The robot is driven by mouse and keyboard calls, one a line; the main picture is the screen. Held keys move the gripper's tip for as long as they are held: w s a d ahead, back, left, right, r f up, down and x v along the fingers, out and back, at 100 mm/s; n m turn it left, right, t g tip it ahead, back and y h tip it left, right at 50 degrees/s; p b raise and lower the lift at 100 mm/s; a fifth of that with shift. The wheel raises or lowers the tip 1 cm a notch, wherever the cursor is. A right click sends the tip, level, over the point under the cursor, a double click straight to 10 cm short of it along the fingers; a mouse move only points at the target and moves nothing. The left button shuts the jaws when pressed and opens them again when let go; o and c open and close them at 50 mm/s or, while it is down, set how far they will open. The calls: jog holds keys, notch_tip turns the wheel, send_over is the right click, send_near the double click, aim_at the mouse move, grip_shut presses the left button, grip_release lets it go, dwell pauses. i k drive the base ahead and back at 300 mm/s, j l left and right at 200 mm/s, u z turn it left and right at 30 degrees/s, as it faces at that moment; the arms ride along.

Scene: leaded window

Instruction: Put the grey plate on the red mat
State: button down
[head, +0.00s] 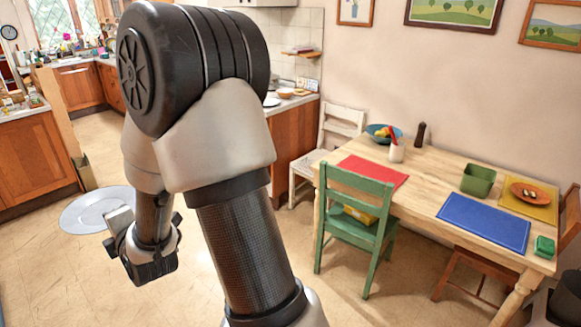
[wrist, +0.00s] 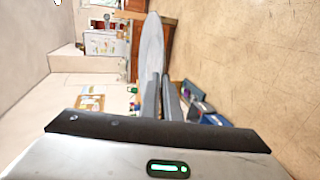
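The grey plate (head: 90,211) is at the left of the head view, held out in the air beyond my gripper (head: 118,222). In the wrist view the plate (wrist: 152,48) shows nearly edge-on, its rim between the two fingers of my gripper (wrist: 161,92), which is shut on it. The red mat (head: 373,173) lies flat on the far left part of the wooden table, to the right of my arm, with nothing on its visible surface. My arm hides part of the room between plate and table.
The wooden table (head: 424,190) also bears a blue mat (head: 484,222), a green bowl (head: 478,180), a fruit bowl (head: 380,133), a utensil pot (head: 396,153) and a pepper mill (head: 420,134). A green chair (head: 357,205) stands at its near side. The floor around it is partly open.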

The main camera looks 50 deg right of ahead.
aim_at(368, 172)
jog(key=l+z, duration=0.35)
jog(key=i+l+z, duration=0.1)
jog(key=z, duration=0.25)
jog(key=i+l+z, duration=0.15)
jog(key=z, duration=0.2)
jog(key=i+l+z, duration=0.75)
jog(key=i+l, duration=0.2)
jog(key=i, duration=0.25)
jog(key=i+l, duration=0.25)
jog(key=i, duration=0.15)
